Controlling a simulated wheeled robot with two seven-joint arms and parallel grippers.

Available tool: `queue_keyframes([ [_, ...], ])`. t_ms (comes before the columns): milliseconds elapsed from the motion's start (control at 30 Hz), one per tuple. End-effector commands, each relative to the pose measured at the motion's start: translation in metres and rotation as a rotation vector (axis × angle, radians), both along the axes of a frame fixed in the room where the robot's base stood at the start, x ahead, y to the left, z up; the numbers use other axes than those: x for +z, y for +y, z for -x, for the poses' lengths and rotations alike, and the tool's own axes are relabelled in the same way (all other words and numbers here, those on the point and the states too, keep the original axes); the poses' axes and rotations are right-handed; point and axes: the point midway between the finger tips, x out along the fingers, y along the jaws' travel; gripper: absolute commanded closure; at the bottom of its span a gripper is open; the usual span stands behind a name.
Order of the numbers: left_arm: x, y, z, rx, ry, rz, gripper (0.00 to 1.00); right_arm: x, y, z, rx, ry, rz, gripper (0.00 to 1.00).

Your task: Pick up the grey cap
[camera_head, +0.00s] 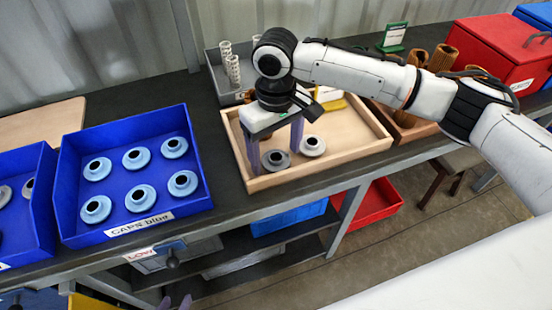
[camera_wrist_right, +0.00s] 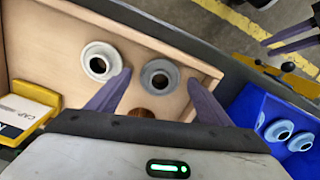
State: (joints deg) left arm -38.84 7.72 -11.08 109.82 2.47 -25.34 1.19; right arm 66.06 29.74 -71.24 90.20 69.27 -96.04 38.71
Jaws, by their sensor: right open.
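A grey cap (camera_head: 275,159), a round flanged piece with a dark centre hole, lies in the front of a wooden tray (camera_head: 345,162). A lighter grey cap (camera_head: 312,146) lies just right of it. My right gripper (camera_head: 275,163) is open and points down, with its purple fingers on either side of the darker cap. In the right wrist view that cap (camera_wrist_right: 160,76) shows between the spread fingers, and the lighter cap (camera_wrist_right: 100,62) lies outside them, close to one fingertip. Contact cannot be told. My left gripper (camera_head: 177,302) shows only as two separated fingertips at the bottom edge.
A blue bin (camera_head: 205,196) of several blue caps stands left of the tray, with another blue bin (camera_head: 48,215) further left. A yellow card holder (camera_wrist_right: 28,105) is in the tray. A grey tray with pale cartridges (camera_head: 233,70) stands behind. A red box (camera_head: 500,52) is at right.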

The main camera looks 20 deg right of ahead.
Motion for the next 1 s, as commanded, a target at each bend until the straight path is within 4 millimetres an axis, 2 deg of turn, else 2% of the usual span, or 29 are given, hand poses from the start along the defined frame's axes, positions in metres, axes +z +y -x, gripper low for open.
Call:
queue_keyframes([
  [67, 0.0, 0.0, 0.0, 0.0, 0.0, 0.0, 0.69, 0.0, 0.0, 0.0, 0.0, 0.0, 0.0, 0.27],
  [300, 0.0, 0.0, 0.001, 0.0, 0.002, 0.001, 0.69, 0.001, 0.0, 0.0, 0.0, -0.001, 0.0, 0.68],
  [333, -0.001, 0.0, 0.002, 0.0, 0.003, 0.001, 0.69, 0.001, 0.0, 0.0, 0.0, -0.001, 0.0, 0.71],
  [567, -0.002, 0.0, 0.005, 0.0, 0.008, 0.0, 0.69, 0.002, 0.0, 0.0, 0.0, -0.002, -0.001, 0.71],
  [667, -0.002, 0.0, 0.005, 0.0, 0.009, 0.0, 0.69, 0.01, 0.001, -0.001, 0.0, -0.004, -0.002, 0.71],
  [1000, 0.001, 0.0, 0.006, 0.002, 0.01, 0.001, 0.69, 0.075, 0.001, -0.001, -0.001, -0.004, -0.002, 0.71],
])
